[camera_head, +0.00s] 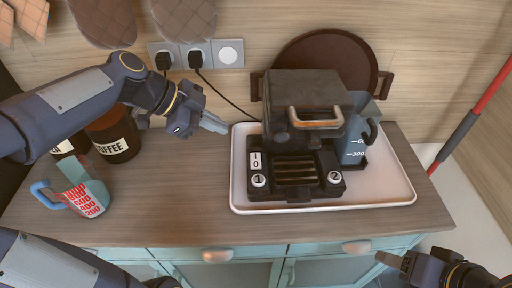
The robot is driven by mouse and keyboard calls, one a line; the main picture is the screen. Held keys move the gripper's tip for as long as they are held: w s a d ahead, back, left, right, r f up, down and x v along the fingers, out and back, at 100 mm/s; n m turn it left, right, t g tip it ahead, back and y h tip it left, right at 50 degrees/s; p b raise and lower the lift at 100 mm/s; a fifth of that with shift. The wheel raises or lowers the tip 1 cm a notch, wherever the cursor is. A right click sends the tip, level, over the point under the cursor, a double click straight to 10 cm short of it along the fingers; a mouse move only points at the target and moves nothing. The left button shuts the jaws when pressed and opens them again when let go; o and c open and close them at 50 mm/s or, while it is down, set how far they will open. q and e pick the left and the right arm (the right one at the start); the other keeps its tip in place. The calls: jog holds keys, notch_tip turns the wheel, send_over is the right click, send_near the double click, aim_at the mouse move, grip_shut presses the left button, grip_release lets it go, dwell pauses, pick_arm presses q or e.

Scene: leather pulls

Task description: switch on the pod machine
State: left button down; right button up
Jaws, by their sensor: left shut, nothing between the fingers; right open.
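The pod machine (304,105) is a dark block with a metal handle on its front, standing in a white tray on the counter. Its low front part has a slatted drip grate (295,170). At the left of that part is a white I/O switch (256,161). Below it is a round button marked 1 (258,180), and at the right a round button marked 2 (334,177). My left gripper (218,125) is shut and empty, left of the machine and apart from it. My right gripper (386,257) is open at the lower right, in front of the cabinet.
The white tray (398,180) has a raised rim. A coffee jar (115,140) and a blue-handled measuring cup (88,193) stand at the left. A black cord runs from the wall sockets (196,56).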

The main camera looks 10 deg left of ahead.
pick_arm(q)
jog(key=p, duration=0.1)
send_over(256, 161)
jog(key=a, duration=0.2)
jog(key=f, duration=0.6)
jog(key=shift+s+d+f, duration=0.15)
jog(key=shift+s+f, duration=0.1)
jog(key=shift+s, duration=0.05)
jog(key=f, duration=0.3)
jog(key=shift+w+f+p, duration=0.25)
jog(key=shift+w+p, duration=0.1)
jog(key=shift+w, duration=0.05)
jog(key=shift+w+f, duration=0.1)
jog(key=shift+f, duration=0.35)
